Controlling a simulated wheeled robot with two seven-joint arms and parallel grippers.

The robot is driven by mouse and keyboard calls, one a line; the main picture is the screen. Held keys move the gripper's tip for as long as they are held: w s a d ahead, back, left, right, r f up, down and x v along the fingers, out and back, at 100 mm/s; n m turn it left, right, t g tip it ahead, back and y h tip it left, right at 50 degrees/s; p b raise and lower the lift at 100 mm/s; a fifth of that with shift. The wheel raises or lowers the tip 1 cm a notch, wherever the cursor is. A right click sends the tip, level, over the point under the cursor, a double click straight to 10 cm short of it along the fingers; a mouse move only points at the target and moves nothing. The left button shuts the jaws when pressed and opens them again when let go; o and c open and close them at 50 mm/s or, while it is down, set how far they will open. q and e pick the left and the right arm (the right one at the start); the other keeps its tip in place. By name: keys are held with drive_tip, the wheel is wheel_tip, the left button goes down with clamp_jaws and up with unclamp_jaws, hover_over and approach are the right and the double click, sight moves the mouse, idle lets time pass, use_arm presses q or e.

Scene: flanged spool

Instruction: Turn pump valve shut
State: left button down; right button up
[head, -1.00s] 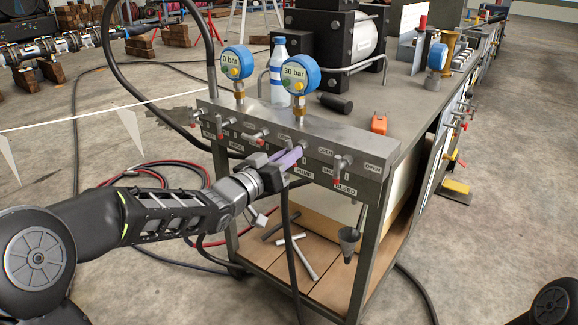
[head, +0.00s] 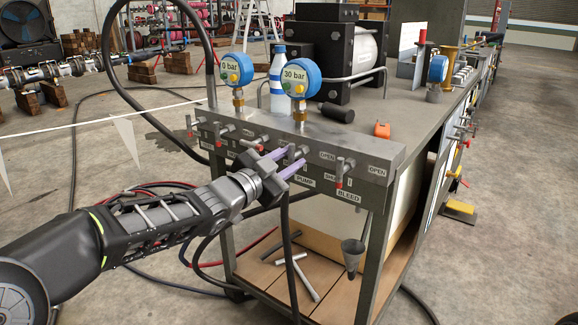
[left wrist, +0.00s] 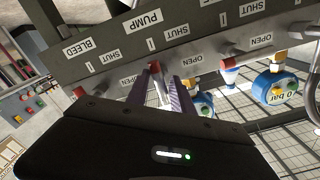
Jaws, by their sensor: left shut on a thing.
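The grey valve panel (head: 392,152) runs along the front of a metal bench, with several red-tipped lever valves and OPEN and SHUT labels. The pump valve (head: 294,150) sits above the PUMP label (head: 304,182). My left gripper (head: 288,160) is at this valve, its two purple fingers closed around the lever. In the left wrist view the lever (left wrist: 154,88) shows between the fingers, partly hidden by them. Its exact angle is hard to tell. A blue gauge (head: 299,77) above reads 30 bar. My right gripper is out of view.
The bleed valve lever (head: 341,172) is close to the right of my gripper. Other levers (head: 243,145) are to the left. A 0 bar gauge (head: 236,68) and a bottle (head: 277,82) stand behind the panel. Black hoses (head: 291,235) hang below.

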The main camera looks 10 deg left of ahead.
use_arm(q)
drive_tip(key=shift+m, duration=0.4)
drive_tip(key=c, duration=1.4)
unclamp_jaws()
drive_tip(key=shift+f, duration=0.1)
drive_tip(key=p+v, duration=0.1)
drive_tip(key=v, duration=0.7)
